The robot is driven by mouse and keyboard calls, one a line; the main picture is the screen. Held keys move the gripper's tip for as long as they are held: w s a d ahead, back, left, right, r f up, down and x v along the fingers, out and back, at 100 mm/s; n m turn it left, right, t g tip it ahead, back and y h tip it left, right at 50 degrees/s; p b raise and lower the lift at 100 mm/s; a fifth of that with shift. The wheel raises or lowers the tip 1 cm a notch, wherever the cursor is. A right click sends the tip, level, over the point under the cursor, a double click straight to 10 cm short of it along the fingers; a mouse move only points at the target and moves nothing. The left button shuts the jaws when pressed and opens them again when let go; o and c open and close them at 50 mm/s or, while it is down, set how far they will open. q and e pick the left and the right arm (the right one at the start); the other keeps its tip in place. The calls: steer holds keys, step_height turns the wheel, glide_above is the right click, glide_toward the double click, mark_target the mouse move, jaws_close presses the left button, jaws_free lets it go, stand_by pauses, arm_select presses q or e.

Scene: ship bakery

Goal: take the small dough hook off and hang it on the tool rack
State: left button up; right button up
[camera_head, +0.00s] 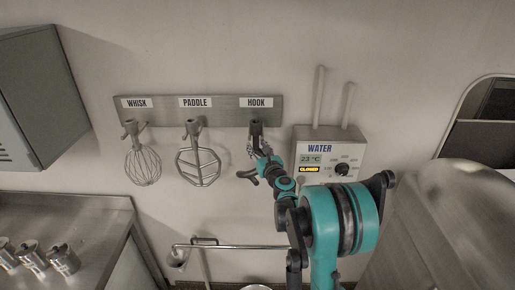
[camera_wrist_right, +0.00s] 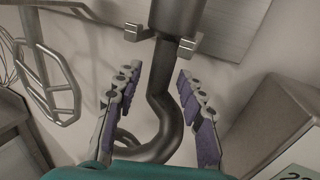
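The steel dough hook (camera_head: 256,127) is at the tool rack (camera_head: 163,114), below the label HOOK. In the right wrist view the hook (camera_wrist_right: 162,112) hangs upright with its thick collar at the rack's two-pronged holder (camera_wrist_right: 188,44), its curved end downward. My right gripper (camera_head: 259,150) is at the hook from below. In the wrist view its purple-padded fingers (camera_wrist_right: 158,84) stand open on either side of the hook's shank, with a gap showing on both sides. My left gripper is not in view.
A whisk (camera_head: 144,164) and a paddle (camera_head: 198,164) hang to the left on the rack. The water control box (camera_head: 312,135) is close on the right, with two pipes above. A steel counter (camera_head: 92,215) with metal parts stands at lower left, and a rail (camera_head: 230,246) runs below.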

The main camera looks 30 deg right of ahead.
steer(key=shift+s, duration=0.1)
steer(key=v, duration=1.2)
steer(key=s+a+f+n+g+y+b, duration=0.2)
steer(key=s+a+f+n+y+b, duration=0.1)
steer(key=a+f+n+b, duration=0.7)
steer(key=s+a+f+n+g+y+b, duration=0.35)
steer(key=a+f+n+b, duration=0.3)
steer(key=a+n, duration=0.45)
steer(key=s+a+f+n+g+h+b, duration=0.2)
steer(key=s+f+n+g+b, duration=0.3)
steer(key=s+f+n+b, duration=0.6)
steer(key=s+f+n, duration=0.6)
steer(key=f, duration=0.3)
steer(key=shift+a+f+h+b, duration=0.25)
steer(key=shift+a+h+b, duration=0.1)
steer(key=shift+a+b, duration=0.05)
